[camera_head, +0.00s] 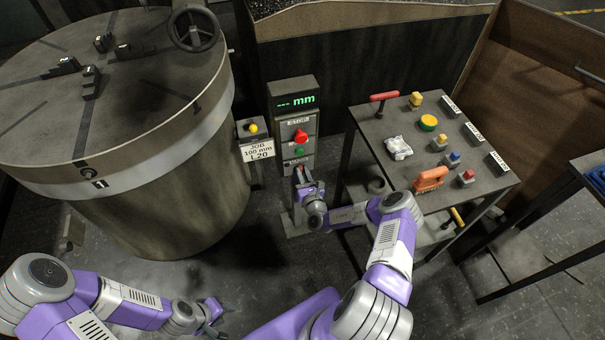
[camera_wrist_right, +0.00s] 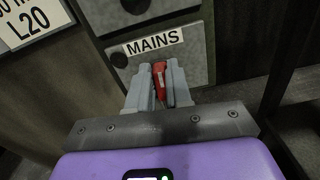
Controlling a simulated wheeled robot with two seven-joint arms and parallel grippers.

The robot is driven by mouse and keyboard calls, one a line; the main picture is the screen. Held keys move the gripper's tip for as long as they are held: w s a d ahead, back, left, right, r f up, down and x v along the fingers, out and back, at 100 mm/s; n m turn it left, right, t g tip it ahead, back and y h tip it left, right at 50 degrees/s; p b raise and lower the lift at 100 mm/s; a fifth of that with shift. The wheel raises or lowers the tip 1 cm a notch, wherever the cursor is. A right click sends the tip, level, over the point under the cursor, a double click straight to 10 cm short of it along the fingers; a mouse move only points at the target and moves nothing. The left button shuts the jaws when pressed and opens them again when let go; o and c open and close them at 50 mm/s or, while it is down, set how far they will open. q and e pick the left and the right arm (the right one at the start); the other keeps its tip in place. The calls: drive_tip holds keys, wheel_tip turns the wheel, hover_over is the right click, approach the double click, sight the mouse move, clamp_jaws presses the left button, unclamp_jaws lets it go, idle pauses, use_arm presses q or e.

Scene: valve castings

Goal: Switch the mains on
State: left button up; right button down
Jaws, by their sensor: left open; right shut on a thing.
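The control pillar (camera_head: 283,127) stands between the round machine table and the side table. Its lowest panel carries a MAINS label (camera_wrist_right: 153,42). Below that label is the red mains switch handle (camera_wrist_right: 159,78), pointing towards my wrist camera. My right gripper (camera_wrist_right: 158,84) is shut on this handle, one finger on each side. In the head view my right gripper (camera_head: 304,184) is at the foot of the panels and partly hides the handle. My left gripper (camera_head: 216,312) is open and empty, low at the bottom of the head view, away from the pillar.
Above the mains panel are a red STOP knob (camera_head: 301,136), a green button (camera_head: 299,151) and a display (camera_head: 293,97) reading "--- mm". The side table (camera_head: 385,172) holds several tools and coloured blocks.

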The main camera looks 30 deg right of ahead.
drive_tip(key=shift+s+d+f+m+p, duration=0.15)
drive_tip(key=shift+d+f+m, duration=0.15)
drive_tip(key=shift+m, duration=2.5)
drive_tip(key=shift+d+f+m+p, duration=0.1)
drive_tip(key=shift+d+f+m, duration=0.2)
drive_tip(key=shift+m, duration=2.5)
drive_tip(key=shift+s+d+f+m+p, duration=0.1)
drive_tip(key=shift+d+f+m+p, duration=0.2)
drive_tip(key=shift+m, duration=2.5)
drive_tip(key=shift+a, duration=0.15)
drive_tip(key=c, duration=1)
unclamp_jaws()
drive_tip(key=shift+c, duration=0.2)
